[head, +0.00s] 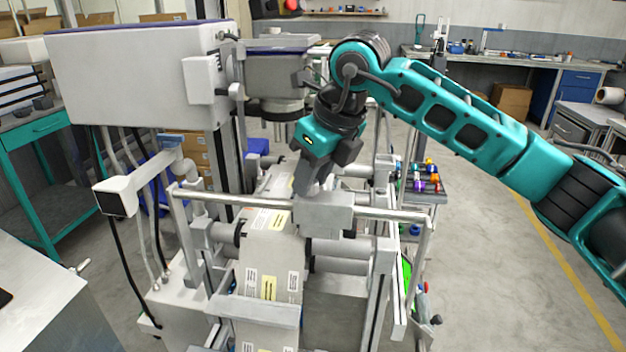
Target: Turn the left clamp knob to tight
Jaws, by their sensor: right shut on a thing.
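My right gripper (308,183) comes in from the right on a teal arm and points down into the machine. Its fingers are shut at a grey block (325,216) on the front cross rail. The part between the fingers is mostly hidden by the gripper; from its place it appears to be the left clamp knob. I cannot read the knob's angle or any mark on it. My left gripper is not in view. The printed film web (272,262), with white and yellow labels, runs over rollers below and left of the gripper.
The front rail (240,201) crosses the machine. A large grey box housing (135,75) stands at the upper left, with hanging cables below. A small rack of coloured parts (425,178) is at the right. Open floor (500,270) lies to the right.

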